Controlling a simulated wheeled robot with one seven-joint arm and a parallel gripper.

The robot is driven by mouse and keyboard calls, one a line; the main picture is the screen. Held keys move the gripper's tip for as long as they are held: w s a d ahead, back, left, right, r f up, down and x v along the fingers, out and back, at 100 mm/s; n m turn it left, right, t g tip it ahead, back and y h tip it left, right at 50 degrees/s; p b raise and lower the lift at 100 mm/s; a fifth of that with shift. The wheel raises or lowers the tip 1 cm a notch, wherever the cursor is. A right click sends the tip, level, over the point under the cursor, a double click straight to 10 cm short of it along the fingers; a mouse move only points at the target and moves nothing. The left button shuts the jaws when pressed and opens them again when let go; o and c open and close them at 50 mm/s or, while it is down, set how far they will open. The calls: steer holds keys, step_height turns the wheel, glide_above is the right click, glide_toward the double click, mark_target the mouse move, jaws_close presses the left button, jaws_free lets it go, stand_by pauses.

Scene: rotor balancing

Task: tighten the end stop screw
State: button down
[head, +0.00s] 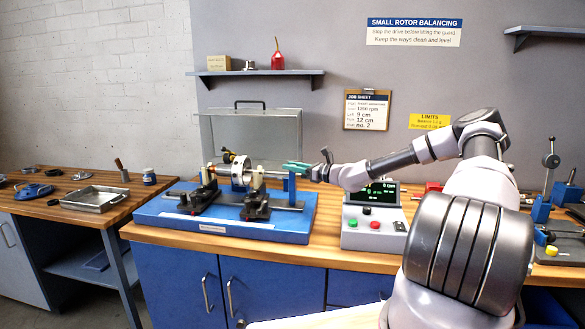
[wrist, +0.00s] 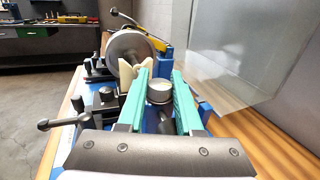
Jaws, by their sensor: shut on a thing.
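The end stop screw shows in the wrist view as a pale round metal knob (wrist: 160,88) between the two teal fingers. My gripper (wrist: 162,77) is shut on it, one finger along each side. In the head view my gripper (head: 296,166) reaches in from the right, level, at the top of the blue upright end stop (head: 291,186) at the right end of the balancing stand. The fingers hide the screw there. How far the screw is turned in cannot be told.
The rotor (head: 240,170) rests on the stand's supports, left of my gripper, and shows as a large disc (wrist: 130,50). A clear guard (head: 255,128) stands open behind. The control box (head: 373,222) is below my forearm. A tray (head: 94,199) lies on the left bench.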

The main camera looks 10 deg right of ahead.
steer(key=shift+a+m+t+h, duration=0.1)
steer(key=shift+m+t+h, duration=0.2)
steer(key=shift+t, duration=0.1)
steer(key=m+t+h, duration=0.2)
steer(key=h, duration=0.1)
steer(key=m+t+h, duration=0.2)
steer(key=m+h, duration=0.1)
steer(key=h, duration=0.1)
steer(key=shift+a+h, duration=0.1)
steer(key=shift+h, duration=0.2)
steer(key=m+h, duration=0.4)
steer(key=h, duration=0.1)
steer(key=m+t+h, duration=0.1)
steer(key=m+h, duration=0.1)
steer(key=h, duration=0.1)
steer(key=shift+d, duration=0.25)
steer(key=shift+h, duration=0.3)
steer(key=c, duration=0.6)
jaws_free()
